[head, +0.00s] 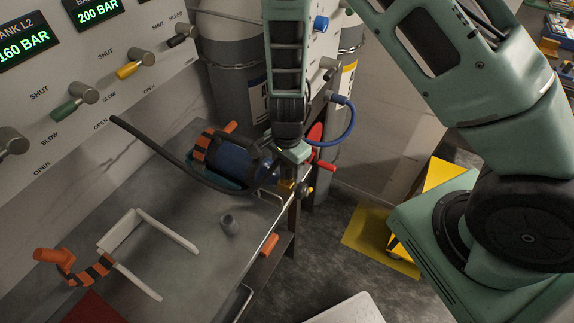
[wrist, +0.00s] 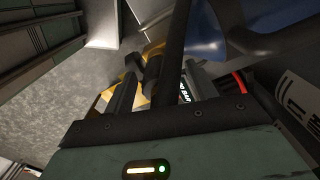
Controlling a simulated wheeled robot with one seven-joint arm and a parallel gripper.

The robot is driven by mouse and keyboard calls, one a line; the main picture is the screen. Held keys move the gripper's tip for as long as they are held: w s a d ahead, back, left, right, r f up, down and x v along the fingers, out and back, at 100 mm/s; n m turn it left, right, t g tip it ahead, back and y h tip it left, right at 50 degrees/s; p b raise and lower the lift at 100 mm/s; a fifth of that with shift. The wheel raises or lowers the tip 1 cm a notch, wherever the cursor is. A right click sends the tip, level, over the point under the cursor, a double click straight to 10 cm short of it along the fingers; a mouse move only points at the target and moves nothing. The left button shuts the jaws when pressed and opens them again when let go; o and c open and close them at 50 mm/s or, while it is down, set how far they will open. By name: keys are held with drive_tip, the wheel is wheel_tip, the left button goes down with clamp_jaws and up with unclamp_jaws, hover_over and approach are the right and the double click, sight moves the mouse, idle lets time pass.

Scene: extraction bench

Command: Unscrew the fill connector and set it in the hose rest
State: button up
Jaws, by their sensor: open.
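A black hose (head: 160,150) runs from the panel side across the bench toward the valve end of a blue cylinder (head: 228,163). Its far end, where the fill connector belongs, is mostly hidden by my gripper in the head view. My gripper (head: 291,170) points down at the cylinder's valve end, beside brass-coloured parts (head: 286,185). In the wrist view my gripper (wrist: 157,92) is open, its fingers on either side of a dark knobbed fitting (wrist: 151,72) and the hose (wrist: 177,50). Contact cannot be told. A small grey cup-like holder (head: 230,224) stands empty on the bench; it may be the hose rest.
An empty white bracket (head: 122,230) with an orange-and-black clamp (head: 82,272) lies at the bench's left. The panel (head: 120,35) carries several valve knobs. A red knob (head: 327,167) is close right of my gripper. Open floor (head: 325,230) lies right of the bench.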

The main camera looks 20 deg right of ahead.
drive_tip(key=c, duration=1.1)
drive_tip(key=n+b, duration=0.1)
drive_tip(key=n, duration=0.4)
drive_tip(key=shift+f+n, duration=0.1)
drive_tip(key=shift+n, duration=0.2)
drive_tip(key=n, duration=1.3)
drive_tip(key=shift+n, duration=0.4)
drive_tip(key=n, duration=0.4)
drive_tip(key=shift+r+n, duration=0.2)
drive_tip(key=shift+n, duration=0.2)
drive_tip(key=n, duration=0.3)
drive_tip(key=o, duration=1.1)
drive_tip(key=shift+f, duration=0.1)
